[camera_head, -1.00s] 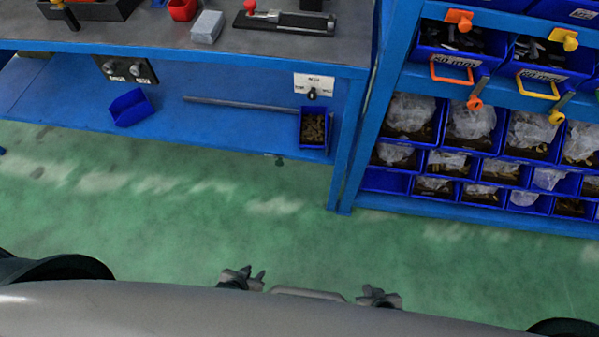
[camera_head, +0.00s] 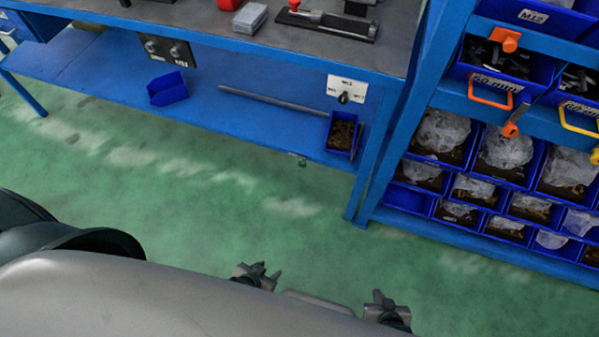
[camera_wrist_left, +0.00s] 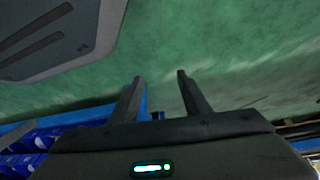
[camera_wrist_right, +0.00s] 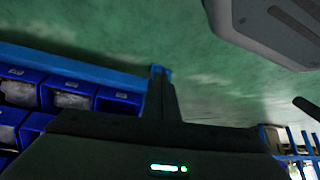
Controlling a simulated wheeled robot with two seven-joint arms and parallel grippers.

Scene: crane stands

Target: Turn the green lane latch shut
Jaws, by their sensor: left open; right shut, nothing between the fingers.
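No green latch shows in any view. On the blue rack at the right of the head view, an orange latch piece (camera_head: 506,40) sits on the upper rail, above an orange loop (camera_head: 490,91) and an orange peg (camera_head: 510,130). A yellow loop (camera_head: 580,120) is cut by the right edge. My left gripper (camera_head: 257,275) is low over the floor, apart from everything; its two fingers stand open and empty in the left wrist view (camera_wrist_left: 160,88). My right gripper (camera_head: 387,305) is also low over the floor, away from the rack; its fingers are together and empty in the right wrist view (camera_wrist_right: 161,78).
A blue workbench (camera_head: 200,110) fills the upper left, with a blue bin (camera_head: 167,89), a rod (camera_head: 270,101) and a parts bin (camera_head: 342,133) on its lower shelf. The rack (camera_head: 365,190) holds several blue bins. Green floor (camera_head: 180,190) between me and the furniture is clear.

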